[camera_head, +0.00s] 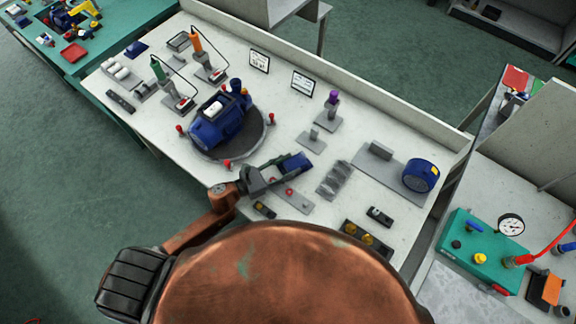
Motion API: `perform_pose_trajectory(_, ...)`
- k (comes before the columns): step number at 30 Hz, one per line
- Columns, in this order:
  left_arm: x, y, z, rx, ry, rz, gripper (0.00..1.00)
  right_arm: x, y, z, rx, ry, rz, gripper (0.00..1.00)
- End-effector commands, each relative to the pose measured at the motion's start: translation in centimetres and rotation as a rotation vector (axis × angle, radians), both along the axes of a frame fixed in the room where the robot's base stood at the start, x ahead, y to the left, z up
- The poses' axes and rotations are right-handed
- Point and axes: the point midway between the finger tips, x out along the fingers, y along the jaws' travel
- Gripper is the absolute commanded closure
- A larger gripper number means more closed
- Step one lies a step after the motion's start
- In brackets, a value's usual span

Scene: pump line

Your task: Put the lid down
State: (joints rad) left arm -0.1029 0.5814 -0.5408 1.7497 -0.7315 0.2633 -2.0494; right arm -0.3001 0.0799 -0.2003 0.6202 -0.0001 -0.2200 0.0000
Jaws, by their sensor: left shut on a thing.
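The lid (297,161) is a small dark blue piece at the tips of my left gripper (280,170). The gripper is shut on it, low over the white bench just right of the round grey turntable. I cannot tell whether the lid touches the bench. The blue pump (214,126) stands on the turntable (224,152), with a white part showing on its top. My right gripper is not in view.
Red knobs (271,118) surround the turntable. A grey plate with red spots (289,194) lies just in front of the lid, and a ribbed grey mat (334,180) lies to its right. A blue round part (420,175) sits further right.

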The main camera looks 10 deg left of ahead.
Motion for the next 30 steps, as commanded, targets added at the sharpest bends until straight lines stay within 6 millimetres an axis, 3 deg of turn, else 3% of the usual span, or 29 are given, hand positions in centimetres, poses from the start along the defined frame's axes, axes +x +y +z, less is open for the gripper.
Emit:
perform_pose_trajectory(1,-0.56,-0.23,-1.88,-0.001,0.028,-0.001,0.89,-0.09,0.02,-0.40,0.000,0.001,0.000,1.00)
perform_pose_trajectory(9,-0.67,-0.29,-2.06,-0.004,0.032,0.000,0.89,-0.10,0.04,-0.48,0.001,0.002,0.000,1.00)
perform_pose_trajectory(10,-0.69,-0.29,-2.08,-0.005,0.033,0.000,0.60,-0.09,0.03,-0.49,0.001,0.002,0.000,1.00)
perform_pose_trajectory(18,-0.68,-0.30,-2.12,-0.006,0.033,0.001,0.41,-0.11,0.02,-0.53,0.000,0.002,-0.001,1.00)
perform_pose_trajectory(30,-1.21,0.24,-2.06,-0.006,0.032,0.002,0.40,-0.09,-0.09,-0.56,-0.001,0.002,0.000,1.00)
